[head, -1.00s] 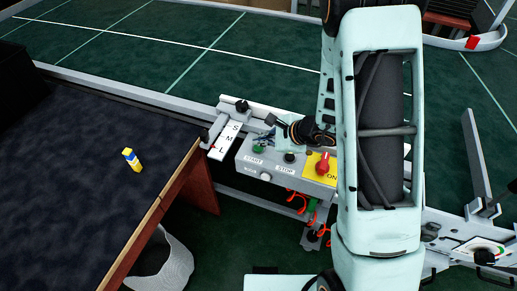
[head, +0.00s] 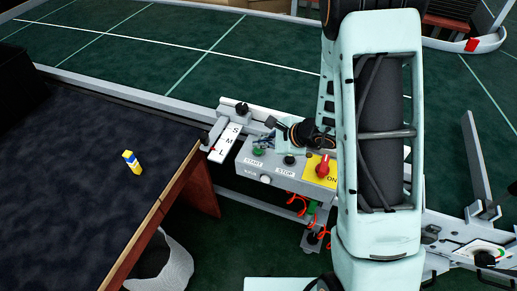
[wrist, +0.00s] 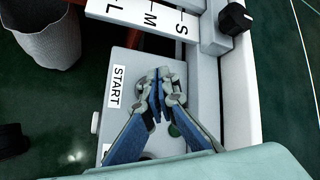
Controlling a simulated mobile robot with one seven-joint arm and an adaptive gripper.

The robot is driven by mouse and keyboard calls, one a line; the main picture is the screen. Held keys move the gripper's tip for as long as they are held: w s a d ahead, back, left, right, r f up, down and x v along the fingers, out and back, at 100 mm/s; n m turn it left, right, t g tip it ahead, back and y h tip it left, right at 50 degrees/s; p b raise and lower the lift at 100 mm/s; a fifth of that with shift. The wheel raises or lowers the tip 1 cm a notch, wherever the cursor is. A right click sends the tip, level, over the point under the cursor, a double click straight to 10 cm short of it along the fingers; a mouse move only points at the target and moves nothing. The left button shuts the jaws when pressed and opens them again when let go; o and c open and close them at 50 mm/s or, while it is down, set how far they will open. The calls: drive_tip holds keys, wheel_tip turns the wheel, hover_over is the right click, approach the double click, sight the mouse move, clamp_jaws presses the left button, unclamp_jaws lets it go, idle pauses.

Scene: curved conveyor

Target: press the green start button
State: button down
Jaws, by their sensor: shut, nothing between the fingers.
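The grey control box (head: 272,177) carries the green start button (head: 258,152) above its START label (head: 253,162). My gripper (head: 267,140) is just above and behind the button, largely hidden by its own wrist and my arm. In the wrist view my gripper (wrist: 160,74) is shut and empty, its fingertips over the box beside the START label (wrist: 117,87). A dark green round spot shows partly behind the right finger; I cannot tell whether it is the button. Contact with the button cannot be made out.
The STOP button (head: 290,160) and a red knob on a yellow plate (head: 322,167) sit to the right on the box. An S-M-L plate (head: 226,143) and a black knob (head: 242,108) lie to the left. A dark table (head: 90,150) holds a yellow-blue item (head: 132,162).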

sight(260, 151)
drive_tip(key=shift+f, duration=0.15)
drive_tip(key=shift+f+b, duration=0.3)
drive_tip(key=shift+b, duration=0.55)
drive_tip(key=shift+f+b, duration=0.45)
drive_tip(key=shift+b, duration=0.2)
idle(0.5)
drive_tip(key=shift+r, duration=0.1)
drive_tip(key=shift+r+p, duration=0.4)
drive_tip(key=shift+r, duration=0.4)
drive_tip(key=shift+r+p, duration=1.55)
drive_tip(key=shift+r, duration=1)
